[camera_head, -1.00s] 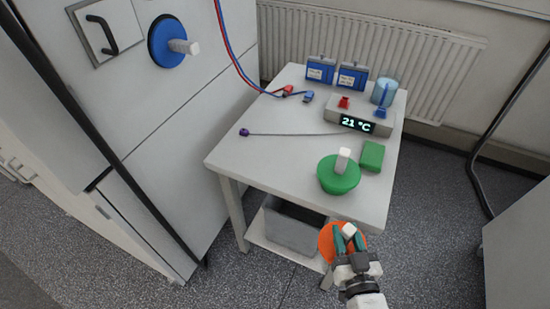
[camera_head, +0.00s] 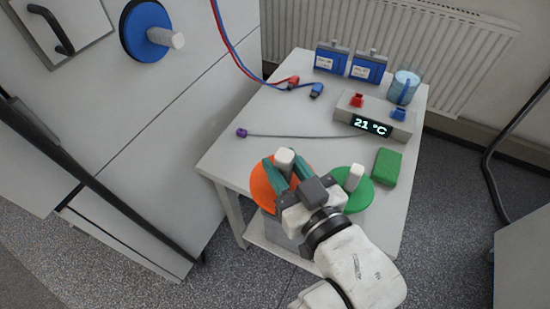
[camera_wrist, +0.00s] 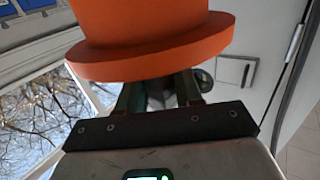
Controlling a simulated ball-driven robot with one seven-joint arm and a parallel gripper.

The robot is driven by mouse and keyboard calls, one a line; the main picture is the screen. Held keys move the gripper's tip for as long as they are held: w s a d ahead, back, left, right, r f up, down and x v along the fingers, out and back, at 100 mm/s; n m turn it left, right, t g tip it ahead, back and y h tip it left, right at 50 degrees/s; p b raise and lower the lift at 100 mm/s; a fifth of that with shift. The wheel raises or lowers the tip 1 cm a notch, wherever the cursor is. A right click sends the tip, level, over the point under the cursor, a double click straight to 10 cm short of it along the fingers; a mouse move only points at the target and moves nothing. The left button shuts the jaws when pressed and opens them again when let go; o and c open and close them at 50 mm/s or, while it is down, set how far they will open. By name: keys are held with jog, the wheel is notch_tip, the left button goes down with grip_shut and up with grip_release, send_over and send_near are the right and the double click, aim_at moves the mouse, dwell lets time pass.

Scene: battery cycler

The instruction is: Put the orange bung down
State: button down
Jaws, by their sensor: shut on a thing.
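The orange bung (camera_head: 262,186) is a round orange disc with a pale stub handle. My gripper (camera_head: 284,168) is shut on that handle, over the front left part of the small white table (camera_head: 225,158). Whether the bung touches the tabletop I cannot tell. In the wrist view the orange bung (camera_wrist: 150,40) fills the upper middle, beyond the gripper fingers (camera_wrist: 158,95), and hides much of what lies behind it.
A green bung (camera_head: 358,198) stands just right of my gripper, partly hidden by it. A green block (camera_head: 387,167), a 21 °C display unit (camera_head: 372,125), blue boxes (camera_head: 331,58) and a grey cable with purple tip (camera_head: 242,133) are on the table. A blue bung (camera_head: 143,30) sits in the cabinet wall.

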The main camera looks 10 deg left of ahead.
jog(key=shift+w+a+r, duration=0.2)
jog(key=shift+w+a, duration=0.05)
jog(key=w+a+f, duration=0.3)
jog(key=w+f, duration=0.9)
jog(key=w, duration=0.1)
jog(key=shift+w+f, duration=0.15)
jog(key=shift+f, duration=0.25)
jog(key=shift+f, duration=0.15)
jog(key=c, duration=0.8)
grip_release()
jog(key=shift+o, duration=0.2)
